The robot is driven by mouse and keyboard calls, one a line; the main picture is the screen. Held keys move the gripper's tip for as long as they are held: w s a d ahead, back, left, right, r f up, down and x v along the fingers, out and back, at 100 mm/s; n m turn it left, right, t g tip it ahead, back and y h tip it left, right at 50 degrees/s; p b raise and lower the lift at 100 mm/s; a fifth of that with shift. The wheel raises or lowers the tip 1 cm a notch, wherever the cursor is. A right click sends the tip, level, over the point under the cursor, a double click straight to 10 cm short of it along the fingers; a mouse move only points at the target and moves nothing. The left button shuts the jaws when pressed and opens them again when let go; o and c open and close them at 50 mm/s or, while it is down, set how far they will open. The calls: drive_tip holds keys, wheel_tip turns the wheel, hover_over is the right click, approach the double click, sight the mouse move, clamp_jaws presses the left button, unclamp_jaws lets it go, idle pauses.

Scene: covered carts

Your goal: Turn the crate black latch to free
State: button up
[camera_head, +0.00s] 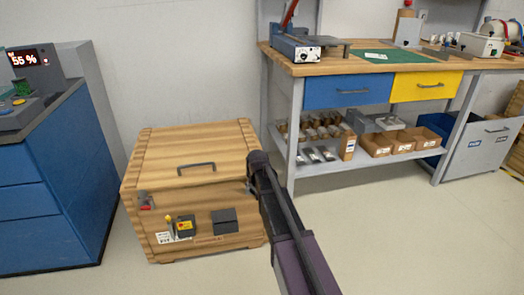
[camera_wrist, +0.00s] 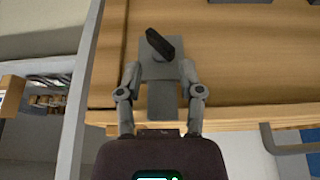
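The wooden crate (camera_head: 190,155) stands on the floor with its lid down. In the wrist view, the black latch (camera_wrist: 159,43) is a short dark bar, tilted, on a grey plate (camera_wrist: 162,95) fixed to the crate's wood (camera_wrist: 225,60). My gripper (camera_wrist: 160,68) is open, with one finger on each side of the grey plate. The black bar lies just past the fingertips; I cannot tell whether they touch anything. In the head view, my gripper (camera_head: 252,188) is at the crate's front right, and hides the black latch there.
A red latch (camera_head: 146,201) is at the crate's front left. A yellow-and-black device (camera_head: 184,227) and a dark box (camera_head: 224,221) are on its front. A blue cabinet (camera_head: 50,190) stands left, a workbench (camera_head: 370,65) behind right.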

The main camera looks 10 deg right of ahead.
drive_tip(key=s+r+g+p, duration=0.1)
drive_tip(key=s+r+p, duration=0.6)
drive_tip(key=r+p, duration=0.4)
drive_tip(key=s+r+p, duration=0.7)
drive_tip(key=r+p, duration=0.5)
drive_tip(key=shift+g, duration=0.4)
idle(0.5)
idle(0.3)
drive_tip(key=n+t+h+b, duration=0.2)
drive_tip(key=h+b, duration=0.5)
drive_tip(key=b, duration=1.4)
approach(252, 190)
wheel_tip(252, 190, up, 2)
drive_tip(key=s+a, duration=0.2)
drive_tip(key=shift+w+a+h+b, duration=0.25)
drive_tip(key=shift+a+h+b, duration=0.1)
drive_tip(key=shift+b, duration=0.1)
drive_tip(key=shift+f, duration=0.15)
drive_tip(key=shift+b+x, duration=4.9)
drive_tip(key=shift+x, duration=2)
